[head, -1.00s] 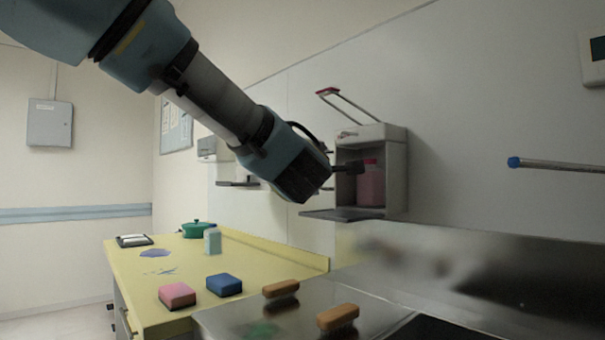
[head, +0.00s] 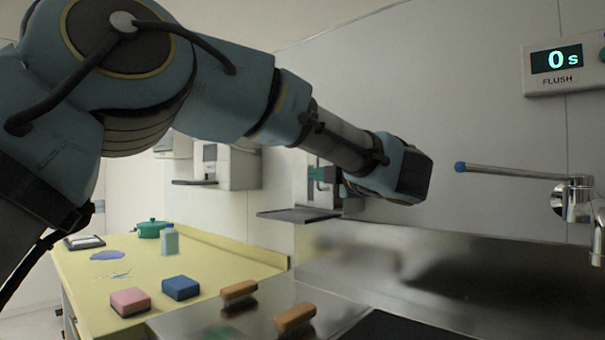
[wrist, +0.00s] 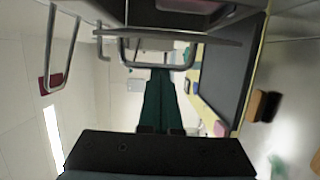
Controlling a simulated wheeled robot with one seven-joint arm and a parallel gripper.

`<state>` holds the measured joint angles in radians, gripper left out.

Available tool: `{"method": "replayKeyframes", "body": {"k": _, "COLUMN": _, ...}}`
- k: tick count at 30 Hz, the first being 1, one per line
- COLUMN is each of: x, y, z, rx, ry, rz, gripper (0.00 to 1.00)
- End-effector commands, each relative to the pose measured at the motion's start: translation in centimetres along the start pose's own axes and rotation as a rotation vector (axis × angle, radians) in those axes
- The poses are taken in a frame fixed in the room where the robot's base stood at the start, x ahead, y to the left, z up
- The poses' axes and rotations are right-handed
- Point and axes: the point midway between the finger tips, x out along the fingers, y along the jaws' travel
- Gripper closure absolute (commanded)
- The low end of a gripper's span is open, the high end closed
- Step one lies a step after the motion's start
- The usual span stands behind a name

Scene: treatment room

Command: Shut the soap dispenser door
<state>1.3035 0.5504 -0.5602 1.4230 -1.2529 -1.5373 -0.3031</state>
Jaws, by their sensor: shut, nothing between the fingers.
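The soap dispenser is mounted on the wall, and its box (head: 300,180) is mostly hidden behind my arm in the head view. Its door (head: 298,215) is a dark flat panel, open and sticking out level from the bottom of the box. In the wrist view the door (wrist: 228,75) is the dark panel on the right, and the red-ended lever (wrist: 50,84) is on the left. My gripper (head: 314,173) is shut and empty in front of the box, above the door. Its teal fingers (wrist: 160,72) show together in the wrist view. I see no clear contact with the door.
A metal faucet (head: 515,171) and a flush panel (head: 557,68) are on the right. Below are a steel counter, two brushes (head: 295,318), and pink (head: 130,301) and blue (head: 180,288) sponges. Another wall dispenser (head: 232,165) hangs on the left.

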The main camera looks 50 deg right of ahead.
Motion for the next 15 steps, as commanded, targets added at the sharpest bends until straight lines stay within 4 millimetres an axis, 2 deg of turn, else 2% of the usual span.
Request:
{"method": "replayKeyframes", "body": {"k": 6, "x": -0.4, "y": 0.2, "z": 2.8, "rx": -0.002, "ry": -0.001, "rz": 0.000, "gripper": 1.00}}
{"method": "replayKeyframes", "body": {"k": 15, "x": -0.4, "y": 0.3, "z": 5.2, "rx": -0.003, "ry": -0.010, "rz": 0.003, "gripper": 1.00}}
